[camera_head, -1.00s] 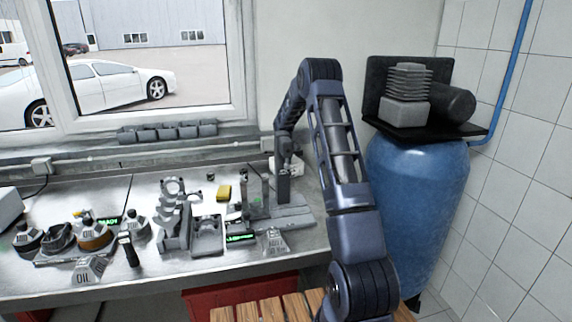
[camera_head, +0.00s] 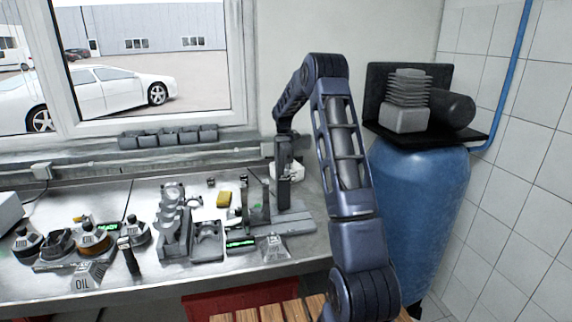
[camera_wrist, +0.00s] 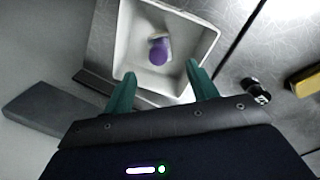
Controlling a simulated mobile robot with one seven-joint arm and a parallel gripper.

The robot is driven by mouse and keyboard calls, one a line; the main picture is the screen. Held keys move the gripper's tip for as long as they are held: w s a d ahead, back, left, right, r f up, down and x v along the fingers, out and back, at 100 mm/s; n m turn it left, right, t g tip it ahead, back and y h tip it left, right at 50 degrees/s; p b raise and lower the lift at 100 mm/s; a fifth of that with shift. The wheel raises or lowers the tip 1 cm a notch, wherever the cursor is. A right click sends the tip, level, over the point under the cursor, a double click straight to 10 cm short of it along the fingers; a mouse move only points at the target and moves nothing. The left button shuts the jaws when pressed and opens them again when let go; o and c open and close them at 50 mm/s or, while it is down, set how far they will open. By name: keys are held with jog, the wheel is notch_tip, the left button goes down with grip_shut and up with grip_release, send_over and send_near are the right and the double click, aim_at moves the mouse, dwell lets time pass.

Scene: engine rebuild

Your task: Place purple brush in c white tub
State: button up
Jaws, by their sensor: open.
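The purple brush (camera_wrist: 158,52) shows in the wrist view inside the white tub (camera_wrist: 127,38), with its purple end toward me and a pale part beyond it. It seems to lie or lean in the tub; its exact tilt is hard to tell. My gripper (camera_wrist: 160,74) is open and empty, its two green fingers spread over the tub's near side, apart from the brush. In the head view the white tub (camera_head: 296,172) stands at the back right of the bench, partly hidden by my gripper (camera_head: 284,203). The brush cannot be made out there.
A yellow sponge-like block (camera_head: 223,200) lies left of the tub; it also shows in the wrist view (camera_wrist: 304,80). Grey engine parts and fixtures (camera_head: 175,232) crowd the middle of the bench. A blue tank (camera_head: 425,200) stands right of my arm. The wall is close behind the tub.

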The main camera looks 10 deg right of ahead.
jog(key=shift+s+a+r, duration=0.15)
jog(key=shift+r, duration=1.7)
